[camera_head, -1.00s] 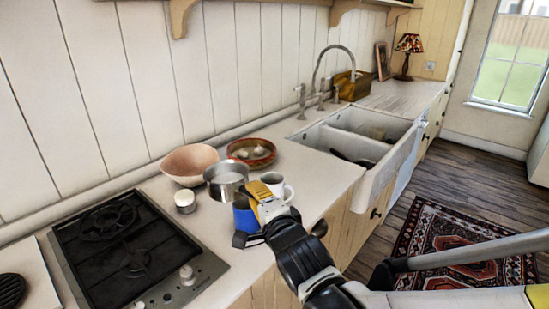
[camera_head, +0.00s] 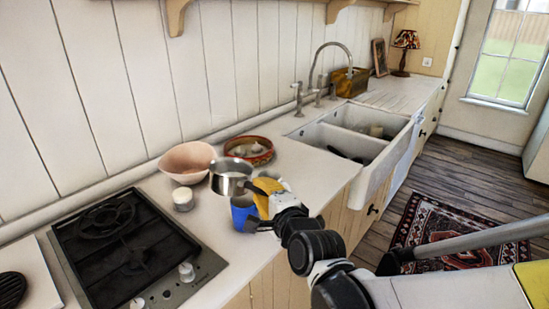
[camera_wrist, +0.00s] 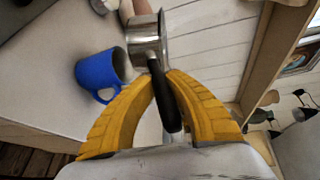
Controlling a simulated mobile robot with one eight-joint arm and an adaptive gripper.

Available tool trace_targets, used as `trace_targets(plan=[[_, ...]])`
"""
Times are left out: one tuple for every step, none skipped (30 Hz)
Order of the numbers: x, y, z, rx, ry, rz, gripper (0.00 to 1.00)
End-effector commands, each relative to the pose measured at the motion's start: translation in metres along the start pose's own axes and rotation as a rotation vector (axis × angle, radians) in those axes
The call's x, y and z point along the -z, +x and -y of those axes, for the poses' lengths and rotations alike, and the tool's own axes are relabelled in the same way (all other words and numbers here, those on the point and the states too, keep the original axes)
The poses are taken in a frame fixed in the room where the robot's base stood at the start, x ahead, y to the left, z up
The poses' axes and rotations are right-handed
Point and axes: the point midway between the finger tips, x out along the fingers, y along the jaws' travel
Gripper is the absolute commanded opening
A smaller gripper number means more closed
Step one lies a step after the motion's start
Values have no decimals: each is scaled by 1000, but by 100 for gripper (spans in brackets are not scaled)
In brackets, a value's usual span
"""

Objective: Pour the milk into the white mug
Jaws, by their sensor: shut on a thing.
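A steel saucepan (camera_head: 229,180) with a dark handle is held up near the counter's front; its inside looks pale, and I cannot make out the milk level. In the wrist view the saucepan (camera_wrist: 145,38) extends beyond my fingers, and its handle (camera_wrist: 163,100) runs between them. My gripper (camera_head: 266,196) is shut on this handle; its yellow fingers (camera_wrist: 160,82) show on both sides. A blue mug (camera_head: 240,211) stands just below and beside the gripper, also seen in the wrist view (camera_wrist: 97,72). The white mug is not clearly visible; the gripper and arm cover its earlier place.
A black gas hob (camera_head: 125,255) lies at left, a double sink (camera_head: 355,140) at right. Counter between hob and mugs is clear.

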Motion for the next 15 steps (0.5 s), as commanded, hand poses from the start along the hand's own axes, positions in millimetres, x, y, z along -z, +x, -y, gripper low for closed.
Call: trace_targets(plan=[[3, 0, 5, -4, 19, 0, 0], [4, 0, 5, -7, 30, 3, 0], [6, 1, 7, -11, 45, 4, 0], [7, 1, 8, -13, 57, 6, 0], [8, 1, 9, -15, 68, 9, 0], [11, 2, 11, -23, 90, 11, 0], [13, 2, 12, -28, 105, 14, 0], [14, 2, 13, -30, 121, 16, 0], [17, 3, 15, -36, 141, 19, 0], [19, 3, 14, -41, 159, 23, 0], [22, 5, 12, -47, 180, 25, 0], [27, 6, 10, -55, 207, 29, 0], [29, 7, 9, -60, 228, 33, 0], [31, 8, 8, -66, 248, 37, 0], [36, 9, 8, -73, 274, 40, 0]])
